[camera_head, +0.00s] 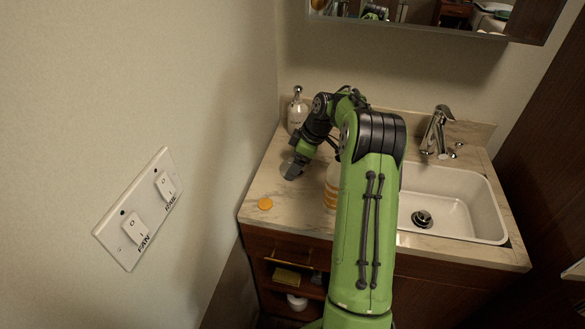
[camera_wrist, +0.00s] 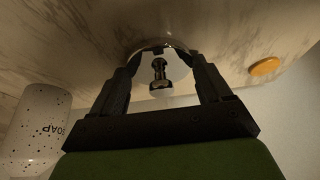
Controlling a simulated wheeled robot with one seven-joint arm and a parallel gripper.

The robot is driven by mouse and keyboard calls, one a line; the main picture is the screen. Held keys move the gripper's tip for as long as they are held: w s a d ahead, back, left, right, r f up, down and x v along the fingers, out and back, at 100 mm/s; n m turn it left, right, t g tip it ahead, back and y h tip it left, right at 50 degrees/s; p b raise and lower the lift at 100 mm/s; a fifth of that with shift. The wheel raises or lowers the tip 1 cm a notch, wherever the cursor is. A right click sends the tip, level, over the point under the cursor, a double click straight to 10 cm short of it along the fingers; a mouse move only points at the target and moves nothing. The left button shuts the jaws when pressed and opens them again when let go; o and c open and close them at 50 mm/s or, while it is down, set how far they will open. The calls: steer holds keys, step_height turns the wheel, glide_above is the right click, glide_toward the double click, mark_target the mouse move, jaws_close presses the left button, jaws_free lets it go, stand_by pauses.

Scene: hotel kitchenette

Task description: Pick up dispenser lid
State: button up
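A shiny metallic piece with a knobbed stem, which looks like the dispenser lid (camera_wrist: 158,74), shows between the fingers of my gripper (camera_wrist: 163,52) in the wrist view. Its rounded rim lies near the fingertips. The fingers are spread apart, with visible space between each finger and the stem; I cannot tell whether the tips touch the rim. In the head view my gripper (camera_head: 291,170) is low over the left part of the counter, and the lid cannot be made out clearly there.
A white speckled soap bottle (camera_head: 297,112) stands at the back left; it also shows in the wrist view (camera_wrist: 38,128). An orange disc (camera_head: 265,203) lies near the counter's front left. A container with orange contents (camera_head: 330,190) is partly behind my arm. The sink (camera_head: 462,205) is right.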

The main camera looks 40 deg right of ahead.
steer(key=c, duration=0.4)
step_height(320, 180, up, 10)
steer(key=p, duration=0.4)
steer(key=shift+c, duration=0.2)
steer(key=s+d+r+m+h+p, duration=0.3)
steer(key=s+d+r+m+p, duration=0.15)
steer(key=d+m+p, duration=0.45)
steer(key=s+d+r+m+h+p, duration=0.2)
steer(key=s+d+r+m+p, duration=0.3)
steer(key=p, duration=0.6)
step_height(320, 180, down, 7)
steer(key=w+d+m+b, duration=0.1)
steer(key=b, duration=0.3)
steer(key=shift+r+t+h+b, duration=0.2)
steer(key=shift+t+h+b, duration=0.1)
